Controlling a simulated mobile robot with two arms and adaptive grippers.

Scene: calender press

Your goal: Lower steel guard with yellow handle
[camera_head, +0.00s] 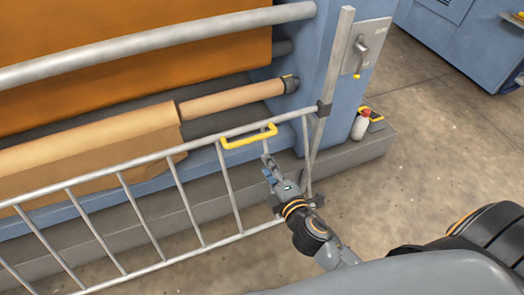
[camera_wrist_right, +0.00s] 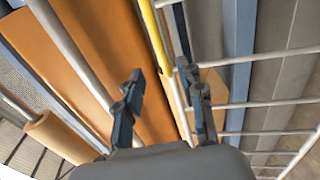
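The steel guard (camera_head: 202,243) is a barred rail in front of the press, its top bar sloping up to the right toward an upright post. The yellow handle (camera_head: 249,136) is fixed on the top bar near its right end. My right gripper (camera_head: 267,164) is just below the handle in the head view. My left gripper is not in view.
The blue press frame (camera_head: 345,110) carries a plate with a small lever (camera_head: 360,55). A white bottle with a red cap (camera_head: 361,125) stands on the grey plinth (camera_head: 372,150). Brown rolls (camera_head: 230,100) lie behind the guard. Open concrete floor (camera_head: 430,150) is at right.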

